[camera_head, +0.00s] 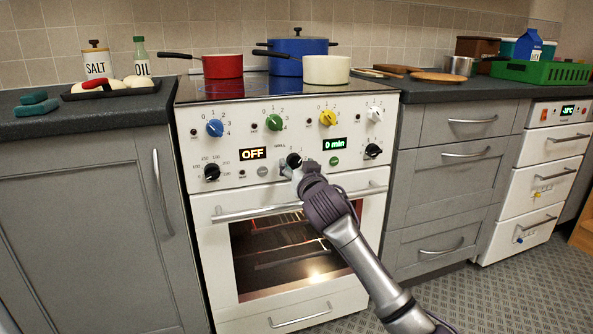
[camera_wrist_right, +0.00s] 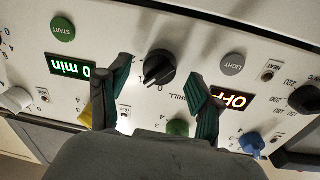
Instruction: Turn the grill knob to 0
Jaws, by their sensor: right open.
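The grill knob (camera_head: 293,160) is a small black knob at the lower middle of the oven's control panel, between the OFF display (camera_head: 253,153) and the 0 min display (camera_head: 334,144). My right gripper (camera_head: 290,168) is at the panel in front of it. In the right wrist view, the black knob (camera_wrist_right: 158,69) lies between the two spread green-padded fingers, with visible gaps on both sides. The knob's ridge slants toward the lower left there, close to small printed digits; I cannot tell exactly which mark it points to. My left gripper is not in view.
Blue (camera_head: 215,128), green (camera_head: 274,122), yellow (camera_head: 327,118) and white (camera_head: 375,114) knobs line the panel's upper part. A black knob (camera_head: 211,172) sits at lower left, another (camera_head: 372,151) at right. The oven handle (camera_head: 300,202) runs below. Pots stand on the stove top.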

